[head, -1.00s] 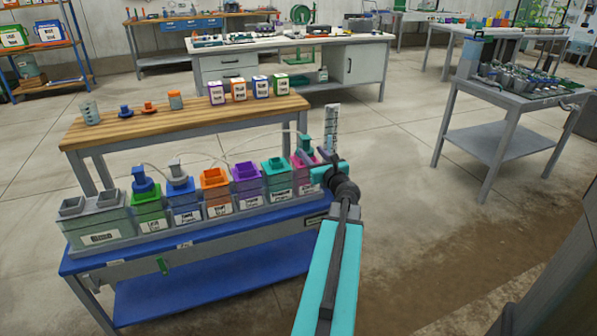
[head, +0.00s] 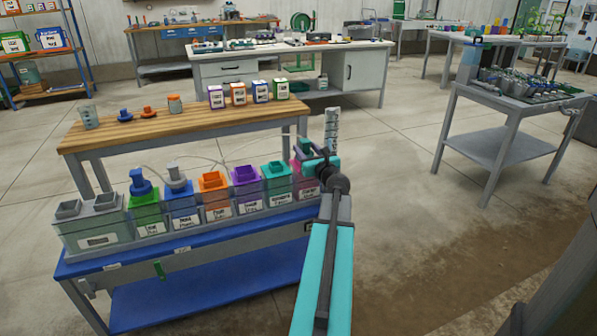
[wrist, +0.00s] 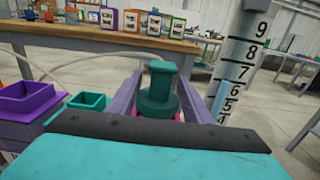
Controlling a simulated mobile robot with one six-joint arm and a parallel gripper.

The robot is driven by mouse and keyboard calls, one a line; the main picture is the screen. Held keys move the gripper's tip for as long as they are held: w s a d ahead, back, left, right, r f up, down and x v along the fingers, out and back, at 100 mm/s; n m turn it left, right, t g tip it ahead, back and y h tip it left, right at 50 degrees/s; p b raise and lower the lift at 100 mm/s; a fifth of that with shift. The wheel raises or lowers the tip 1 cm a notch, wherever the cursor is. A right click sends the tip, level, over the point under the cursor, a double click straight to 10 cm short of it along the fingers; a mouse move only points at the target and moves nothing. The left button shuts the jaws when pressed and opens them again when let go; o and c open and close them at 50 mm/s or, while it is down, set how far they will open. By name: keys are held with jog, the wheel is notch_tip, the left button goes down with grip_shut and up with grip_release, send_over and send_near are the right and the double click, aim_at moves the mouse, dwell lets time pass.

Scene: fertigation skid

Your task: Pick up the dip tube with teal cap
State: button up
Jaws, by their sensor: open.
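The dip tube with teal cap (head: 306,146) stands upright at the right end of the row of tanks, in the pink tank (head: 297,168). In the wrist view its teal cap (wrist: 158,92) has a narrow top and wider base. My gripper (head: 310,154) is open at the cap. In the wrist view one finger of my gripper (wrist: 158,100) is on each side of the cap, with a gap visible around its narrow top. The tube below the cap is hidden in the tank.
A numbered measuring column (wrist: 240,60) stands close to the right of my gripper. The purple tank (wrist: 28,103) and teal tank (wrist: 85,103) openings lie to the left. A wooden bench (head: 185,125) with labelled boxes is behind. A thin pale hose (head: 225,160) arches over the tanks.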

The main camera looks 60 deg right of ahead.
jog(key=shift+w+d, duration=0.1)
dwell(0.3)
jog(key=shift+b+x, duration=0.35)
jog(key=shift+x, duration=2.1)
jog(key=shift+r, duration=0.15)
grip_shut()
